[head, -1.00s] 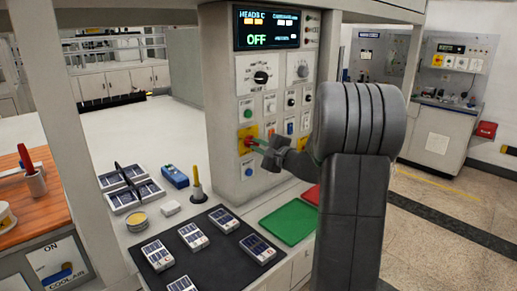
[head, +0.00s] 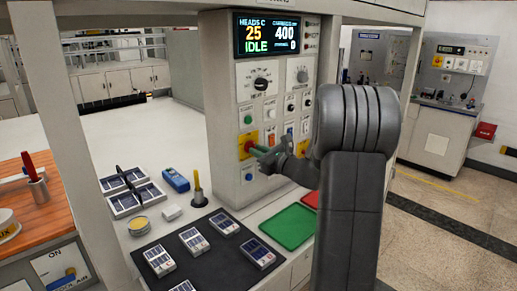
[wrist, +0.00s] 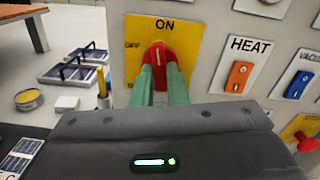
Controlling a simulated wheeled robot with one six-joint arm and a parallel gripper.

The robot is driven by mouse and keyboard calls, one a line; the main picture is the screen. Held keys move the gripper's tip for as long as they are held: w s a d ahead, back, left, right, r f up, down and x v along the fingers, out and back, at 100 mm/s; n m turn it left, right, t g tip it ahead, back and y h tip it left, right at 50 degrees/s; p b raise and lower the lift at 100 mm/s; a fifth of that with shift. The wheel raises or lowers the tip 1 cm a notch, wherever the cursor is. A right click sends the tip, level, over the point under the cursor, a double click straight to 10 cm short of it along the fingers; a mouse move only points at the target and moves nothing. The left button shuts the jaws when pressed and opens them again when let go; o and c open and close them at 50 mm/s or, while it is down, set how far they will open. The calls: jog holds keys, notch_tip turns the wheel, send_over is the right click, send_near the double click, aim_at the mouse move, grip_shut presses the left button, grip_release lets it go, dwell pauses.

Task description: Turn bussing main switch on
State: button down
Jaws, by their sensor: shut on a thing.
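The main switch is a red rotary knob (wrist: 158,55) on a yellow plate (wrist: 190,35) in the wrist view. Its white mark stands upright, in line with the word ON above it. The plate's OFF label is at the left of the knob. My gripper (wrist: 159,76) has its two green fingers shut on the knob, one on each side. In the head view the red knob (head: 246,147) is on the grey control panel, with my gripper (head: 260,152) reaching it from the right. The panel display (head: 267,36) is lit and reads 25, 400 and IDLE.
An orange HEAT rocker (wrist: 239,76) and a blue vacuum rocker (wrist: 298,82) sit right of the knob. Another red knob (wrist: 306,142) is at lower right. Below the panel are a dark mat (head: 218,259) with several solar cells and a green tray (head: 288,228).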

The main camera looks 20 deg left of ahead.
jog(key=shift+m+p, duration=0.5)
jog(key=shift+m, duration=0.6)
jog(key=c, duration=1.4)
grip_release()
jog(key=shift+c, duration=0.2)
jog(key=shift+d, duration=0.1)
jog(key=b+v, duration=0.3)
jog(key=v, duration=1)
jog(key=shift+s+d, duration=0.25)
jog(key=shift+d, duration=0.05)
jog(key=shift+f, duration=0.1)
